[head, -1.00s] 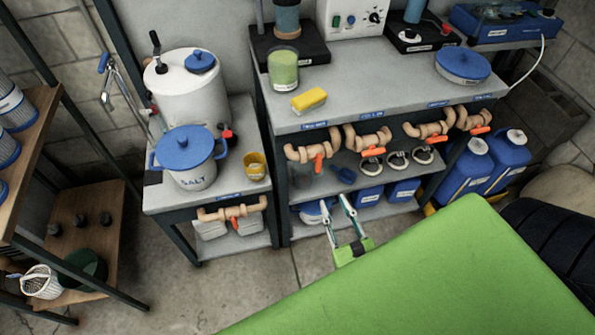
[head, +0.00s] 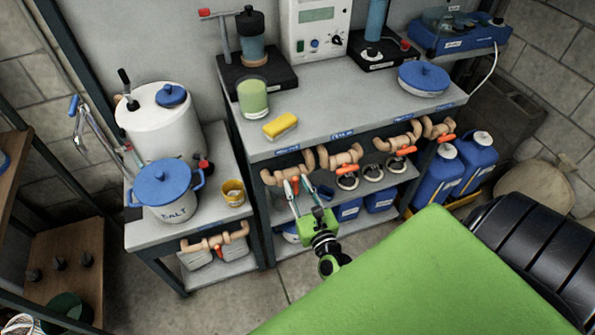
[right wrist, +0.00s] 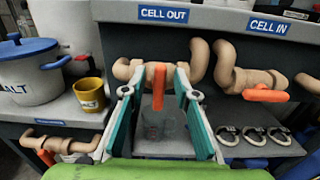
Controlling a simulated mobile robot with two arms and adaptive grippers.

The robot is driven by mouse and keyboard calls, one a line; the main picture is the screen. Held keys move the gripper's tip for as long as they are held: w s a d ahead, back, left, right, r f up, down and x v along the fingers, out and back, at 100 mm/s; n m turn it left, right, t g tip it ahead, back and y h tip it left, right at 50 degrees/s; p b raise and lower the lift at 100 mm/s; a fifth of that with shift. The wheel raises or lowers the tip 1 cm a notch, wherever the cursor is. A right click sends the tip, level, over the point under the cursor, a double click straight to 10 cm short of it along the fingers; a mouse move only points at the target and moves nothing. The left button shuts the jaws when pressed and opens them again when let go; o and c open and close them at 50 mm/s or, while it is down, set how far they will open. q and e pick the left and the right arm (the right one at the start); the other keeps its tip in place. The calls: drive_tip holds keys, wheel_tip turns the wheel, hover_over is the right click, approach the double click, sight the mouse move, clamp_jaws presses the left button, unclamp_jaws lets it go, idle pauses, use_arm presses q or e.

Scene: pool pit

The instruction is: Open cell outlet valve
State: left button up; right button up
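The cell outlet valve is the leftmost beige pipe (head: 285,165) under the bench top, below the CELL OUT label (right wrist: 163,15) in the right wrist view. Its orange handle (right wrist: 159,85) hangs straight down. My right gripper (head: 296,186) is open just in front of this valve. My left gripper is not in view.
The CELL IN valve (right wrist: 262,80) to the right has a sideways orange handle. Round rings (right wrist: 254,136) lie on the shelf below. A salt pot (head: 172,190) and yellow cup (head: 233,192) stand left. A green surface (head: 400,280) fills the lower right.

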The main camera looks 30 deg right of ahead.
drive_tip(key=shift+w, duration=0.1)
clamp_jaws()
drive_tip(key=shift+n, duration=0.5)
drive_tip(key=n, duration=0.3)
drive_tip(key=shift+a+f+b, duration=0.1)
drive_tip(key=shift+a+b, duration=0.2)
drive_tip(key=shift+b, duration=0.1)
drive_tip(key=n, duration=0.3)
drive_tip(key=shift+w+a+f+n, duration=0.1)
drive_tip(key=shift+a+f+n, duration=0.05)
drive_tip(key=shift+a+n, duration=0.15)
drive_tip(key=n, duration=0.3)
drive_tip(key=f+n, duration=0.1)
drive_tip(key=n, duration=0.6)
drive_tip(key=shift+a+f, duration=0.25)
drive_tip(key=shift+a, duration=0.05)
drive_tip(key=shift+n, duration=0.3)
